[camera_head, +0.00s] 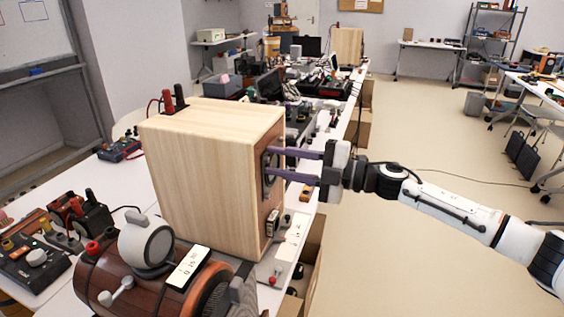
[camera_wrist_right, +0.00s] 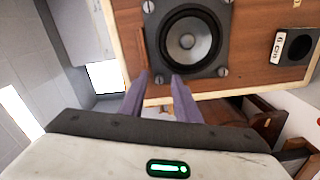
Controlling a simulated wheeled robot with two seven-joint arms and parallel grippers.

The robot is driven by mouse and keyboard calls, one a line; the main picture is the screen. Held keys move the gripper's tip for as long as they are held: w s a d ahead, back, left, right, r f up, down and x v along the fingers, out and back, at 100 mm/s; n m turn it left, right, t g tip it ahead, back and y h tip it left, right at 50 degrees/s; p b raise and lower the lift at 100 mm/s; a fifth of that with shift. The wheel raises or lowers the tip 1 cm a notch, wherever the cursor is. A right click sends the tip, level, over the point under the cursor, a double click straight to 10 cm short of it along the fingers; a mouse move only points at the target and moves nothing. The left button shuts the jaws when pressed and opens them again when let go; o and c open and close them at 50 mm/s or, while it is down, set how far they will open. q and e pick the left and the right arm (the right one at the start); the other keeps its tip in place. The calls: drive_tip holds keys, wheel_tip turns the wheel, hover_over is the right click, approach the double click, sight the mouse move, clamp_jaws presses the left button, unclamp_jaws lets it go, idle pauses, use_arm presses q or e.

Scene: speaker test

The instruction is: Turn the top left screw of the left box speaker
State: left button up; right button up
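The left box speaker (camera_head: 205,165) is a pale wooden box in the middle of the head view. Its front faces right and is seen edge-on. In the right wrist view its brown front shows a round driver (camera_wrist_right: 188,42) in a dark square frame with corner screws. The top left screw (camera_wrist_right: 158,80) appears between the fingertips of my right gripper (camera_wrist_right: 159,77). The purple fingers are apart and reach the speaker front in the head view (camera_head: 270,165). Whether they touch the screw cannot be told. My left gripper is not in view.
A brown cylindrical device with a white round part (camera_head: 148,243) stands close in front of the speaker. Cluttered benches extend behind. The floor (camera_head: 400,270) right of the bench is open.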

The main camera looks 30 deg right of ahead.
drive_tip(key=b+v, duration=0.2)
drive_tip(key=v, duration=0.8)
drive_tip(key=shift+b, duration=0.3)
drive_tip(key=shift+s+d, duration=0.1)
drive_tip(key=shift+s, duration=0.05)
drive_tip(key=s+a+f+m+h, duration=0.25)
drive_tip(key=f+m, duration=0.25)
drive_tip(key=f, duration=0.4)
drive_tip(key=s+a+f+m+t+h, duration=0.1)
drive_tip(key=s+a+f+m+h, duration=0.2)
drive_tip(key=f, duration=0.7)
drive_tip(key=s+a+f+m+h, duration=0.1)
drive_tip(key=s+f+m+h, duration=0.1)
drive_tip(key=f+m, duration=0.55)
drive_tip(key=s+a+f+m+g+h, duration=0.2)
drive_tip(key=s+a+f+m+g, duration=0.3)
drive_tip(key=s+a+f, duration=0.8)
drive_tip(key=s+f+g, duration=0.1)
drive_tip(key=s+f, duration=0.1)
drive_tip(key=s, duration=0.1)
drive_tip(key=shift+s+f+m, duration=0.3)
drive_tip(key=shift+m, duration=0.05)
